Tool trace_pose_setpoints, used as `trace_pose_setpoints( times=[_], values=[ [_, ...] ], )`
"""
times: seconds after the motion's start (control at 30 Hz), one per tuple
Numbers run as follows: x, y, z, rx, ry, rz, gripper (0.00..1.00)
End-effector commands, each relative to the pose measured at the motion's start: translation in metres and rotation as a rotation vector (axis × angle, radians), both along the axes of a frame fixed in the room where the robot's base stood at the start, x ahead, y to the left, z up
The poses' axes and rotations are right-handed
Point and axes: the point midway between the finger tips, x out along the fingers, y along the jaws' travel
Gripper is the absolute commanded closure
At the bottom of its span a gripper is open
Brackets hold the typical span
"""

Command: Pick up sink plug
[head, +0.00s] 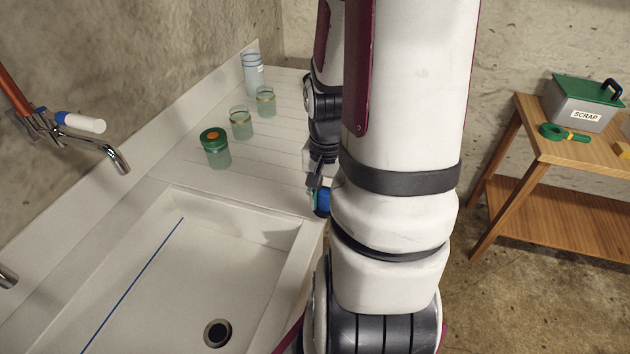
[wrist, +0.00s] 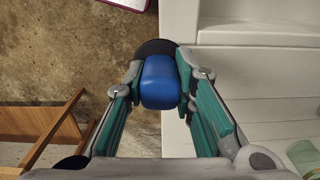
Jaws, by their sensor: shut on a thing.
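The sink plug (wrist: 160,82) has a blue block-shaped grip and a dark round base showing behind it. In the wrist view my gripper (wrist: 159,74) is shut on the blue grip, one finger on each side. In the head view the blue of the plug (head: 322,201) shows beside my gripper (head: 319,186), near the front edge of the draining board; my arm hides part of both. The plug appears held over the counter's front edge, with floor to one side.
The white sink (head: 130,290) has an uncovered dark drain (head: 217,333). Several jars, one green-lidded (head: 215,148), stand on the draining board (head: 180,172). A tap (head: 105,150) reaches over the sink. A wooden table (head: 560,150) with a scrap box (head: 583,103) stands right.

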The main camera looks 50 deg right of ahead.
Motion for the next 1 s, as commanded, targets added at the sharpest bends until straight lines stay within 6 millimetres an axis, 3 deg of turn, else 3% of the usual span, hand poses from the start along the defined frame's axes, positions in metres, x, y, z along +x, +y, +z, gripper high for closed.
trace_pose_setpoints(
  times=[0.1, 1.0],
  values=[
    [-0.020, 0.010, 0.004, 0.001, 0.001, -0.001, 1.00],
    [-0.041, 0.022, 0.005, 0.001, 0.000, 0.001, 1.00]
  ],
)
